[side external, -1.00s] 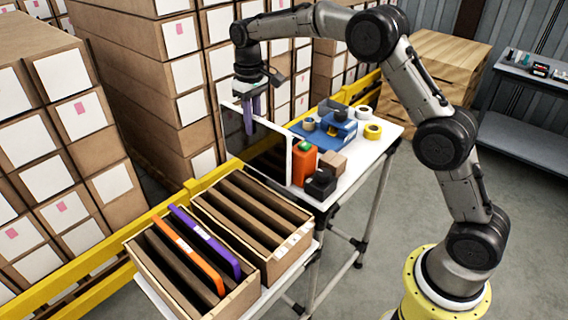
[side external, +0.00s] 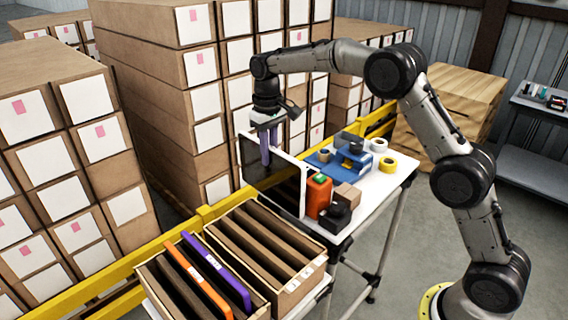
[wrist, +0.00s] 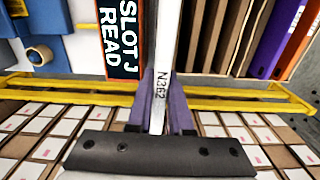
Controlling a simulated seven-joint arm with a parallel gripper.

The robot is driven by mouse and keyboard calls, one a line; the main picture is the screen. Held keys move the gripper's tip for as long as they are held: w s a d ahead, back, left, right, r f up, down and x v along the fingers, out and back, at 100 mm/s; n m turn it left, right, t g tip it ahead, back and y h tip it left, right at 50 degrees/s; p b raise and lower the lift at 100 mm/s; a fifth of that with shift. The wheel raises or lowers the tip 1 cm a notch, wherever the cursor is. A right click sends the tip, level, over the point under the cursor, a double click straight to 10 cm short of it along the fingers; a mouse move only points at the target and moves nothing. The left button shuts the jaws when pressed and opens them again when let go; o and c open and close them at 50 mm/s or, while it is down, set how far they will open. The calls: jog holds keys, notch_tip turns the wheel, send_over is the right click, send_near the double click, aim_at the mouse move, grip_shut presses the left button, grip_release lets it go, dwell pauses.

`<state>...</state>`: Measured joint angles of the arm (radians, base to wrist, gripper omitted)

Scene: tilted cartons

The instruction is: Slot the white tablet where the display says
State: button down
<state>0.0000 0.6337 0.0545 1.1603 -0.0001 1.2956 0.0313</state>
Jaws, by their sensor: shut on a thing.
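My gripper (side external: 267,150) has purple fingers shut on the upper edge of the white tablet (side external: 304,190), a thin panel with a white rim and dark face. It hangs upright above the table's left edge, behind the crates. In the wrist view the tablet's white edge (wrist: 165,60), marked with small letters, runs between the fingers (wrist: 160,115). The display (wrist: 122,45), dark with an orange border, reads "SLOT J READ". The near crate (side external: 202,310) holds an orange tablet (side external: 197,280) and a purple tablet (side external: 216,272). The far crate (side external: 300,281) shows empty slots between brown dividers.
The white table (side external: 375,195) carries an orange box with a green spot (side external: 318,195), a black item (side external: 336,215), a small carton (side external: 347,195) and tape rolls (side external: 388,164). A yellow rail (side external: 120,268) runs behind the crates, with stacked cartons (side external: 140,80) beyond.

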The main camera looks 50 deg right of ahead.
jog(key=a, duration=1.4)
jog(key=shift+r, duration=0.1)
dwell(1.6)
jog(key=s, duration=0.7)
jog(key=shift+a+f, duration=0.15)
jog(key=shift+f, duration=3.35)
jog(key=shift+a+f, duration=0.15)
jog(key=shift+f, duration=3.3)
jog(key=shift+s+f, duration=0.1)
jog(key=shift+f, duration=0.25)
